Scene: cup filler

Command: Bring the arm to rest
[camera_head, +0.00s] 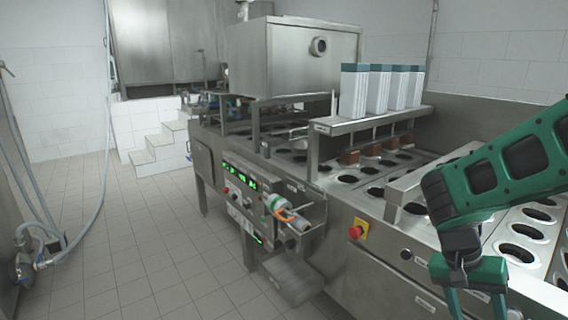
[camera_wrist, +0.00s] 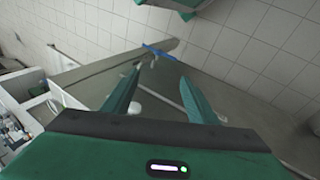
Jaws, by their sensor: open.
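My green arm (camera_head: 525,160) reaches in from the right edge in the head view, raised over the right part of the filling machine (camera_head: 380,270). It bends down to my gripper (camera_head: 477,304), which is at the lower right, in front of the machine's top plate. The fingers point down and run out of the bottom of the picture. In the wrist view, my gripper (camera_wrist: 161,80) has its two green fingers apart with nothing between them. Beyond them are wall tiles and a grey metal surface.
White sleeves with teal tops (camera_head: 382,92) stand on a raised shelf (camera_head: 372,120). A red stop button (camera_head: 356,231) and control panel (camera_head: 243,187) are on the machine's front. A hose (camera_head: 104,150) hangs at left. The tiled floor (camera_head: 150,260) is largely clear.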

